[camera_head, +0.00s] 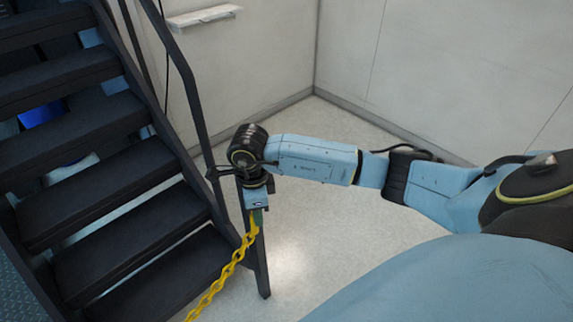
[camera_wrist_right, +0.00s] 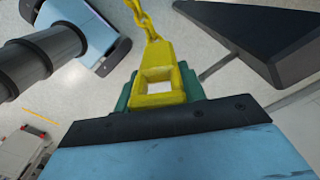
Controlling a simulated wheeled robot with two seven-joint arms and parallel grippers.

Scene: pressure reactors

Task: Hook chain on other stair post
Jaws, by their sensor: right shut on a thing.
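The yellow chain (camera_head: 229,268) runs from my right gripper (camera_head: 256,214) down and left across the front of the stairs. My right gripper points down beside the dark stair post (camera_head: 262,262) at the right side of the stairs. In the right wrist view, my right gripper (camera_wrist_right: 162,98) is shut on the chain's yellow end piece (camera_wrist_right: 151,99), which has a square opening. Green finger pads show on both sides of it. Whether the end piece touches the post or a hook cannot be told. My left gripper is not in view.
The dark stairs (camera_head: 110,180) with a handrail (camera_head: 189,85) fill the left side. A white shelf (camera_head: 205,15) hangs on the back wall. The pale floor (camera_head: 310,235) right of the post is clear.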

